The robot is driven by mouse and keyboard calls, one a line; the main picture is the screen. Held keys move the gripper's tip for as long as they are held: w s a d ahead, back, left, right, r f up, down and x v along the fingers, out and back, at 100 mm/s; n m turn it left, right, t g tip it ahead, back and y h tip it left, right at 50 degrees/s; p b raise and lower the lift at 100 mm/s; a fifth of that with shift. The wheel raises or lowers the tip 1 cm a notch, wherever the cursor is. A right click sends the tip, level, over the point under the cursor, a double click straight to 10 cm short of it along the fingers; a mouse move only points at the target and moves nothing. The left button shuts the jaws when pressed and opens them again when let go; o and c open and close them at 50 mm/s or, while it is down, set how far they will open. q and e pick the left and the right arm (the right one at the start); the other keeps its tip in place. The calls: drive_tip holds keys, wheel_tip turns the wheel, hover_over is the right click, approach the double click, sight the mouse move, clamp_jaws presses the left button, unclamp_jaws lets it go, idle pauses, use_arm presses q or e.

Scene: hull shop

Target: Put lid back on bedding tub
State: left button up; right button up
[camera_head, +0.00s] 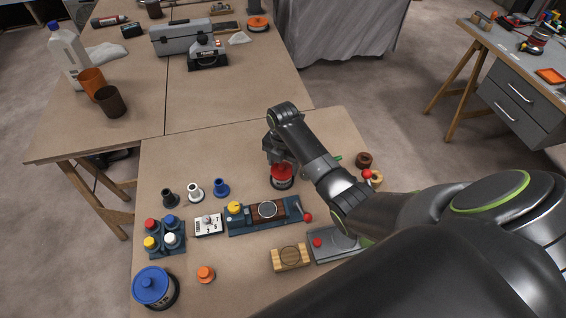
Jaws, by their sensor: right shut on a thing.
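My right gripper (276,157) reaches in from the right and points down over the work table. It is shut on a red lid (282,171), whose top is partly hidden by the fingers. Directly under the lid is a small dark round tub (283,184) with a pale band. From this angle I cannot tell whether the lid is seated on the tub or just above it. A second round tub with a blue lid (154,285) stands at the front left. No writing is readable to name either tub. My left gripper is not in view.
A wooden block (290,257) lies nearer. The table's back left is clear.

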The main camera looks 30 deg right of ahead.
drive_tip(key=shift+p, duration=0.35)
idle(0.6)
drive_tip(key=o, duration=1)
drive_tip(key=shift+o, duration=0.6)
drive_tip(key=shift+o, duration=0.8)
drive_tip(key=shift+r+p, duration=3.55)
drive_tip(key=shift+p, duration=0.5)
